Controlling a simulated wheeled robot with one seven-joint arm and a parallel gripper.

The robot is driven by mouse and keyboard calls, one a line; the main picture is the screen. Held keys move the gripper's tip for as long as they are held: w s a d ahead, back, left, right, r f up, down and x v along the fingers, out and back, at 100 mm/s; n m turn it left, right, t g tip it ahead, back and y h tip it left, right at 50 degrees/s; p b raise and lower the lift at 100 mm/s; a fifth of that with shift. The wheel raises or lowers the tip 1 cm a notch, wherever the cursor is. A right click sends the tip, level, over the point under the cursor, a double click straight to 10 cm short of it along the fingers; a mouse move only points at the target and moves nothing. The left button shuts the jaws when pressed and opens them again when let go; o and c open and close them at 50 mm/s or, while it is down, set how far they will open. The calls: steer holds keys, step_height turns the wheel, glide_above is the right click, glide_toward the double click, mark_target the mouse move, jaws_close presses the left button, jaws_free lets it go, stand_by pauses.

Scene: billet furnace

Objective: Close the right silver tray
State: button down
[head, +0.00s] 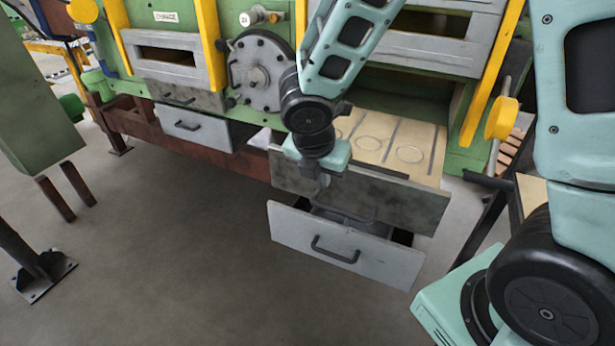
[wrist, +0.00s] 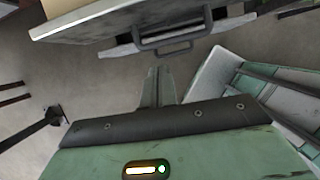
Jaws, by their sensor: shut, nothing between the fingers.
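The right silver tray (head: 300,235) is the lower drawer on the right of the furnace. It is pulled out, with a pale metal front and a dark bar handle (head: 335,250). In the wrist view its front edge (wrist: 112,52) shows near the top. My gripper (head: 322,190) is above the tray, close to the front of the darker drawer over it; whether it touches is unclear. Its fingers (wrist: 158,86) are together and empty in the wrist view, apart from the tray's handle there.
A darker upper drawer (head: 410,200) is also pulled out, over the silver tray, with a cream top marked with circles. The floor (head: 180,250) in front is clear.

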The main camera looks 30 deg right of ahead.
mark_target(334, 186)
steer(key=x, duration=0.3)
steer(key=w+d+b+x, duration=0.1)
steer(key=x, duration=0.3)
steer(key=b+x, duration=0.1)
steer(key=x, duration=0.2)
steer(key=shift+w+d+r, duration=0.1)
steer(key=shift+w+d, duration=0.15)
steer(key=shift+d, duration=0.15)
steer(key=shift+w+d, duration=0.55)
steer(key=shift+d, duration=0.15)
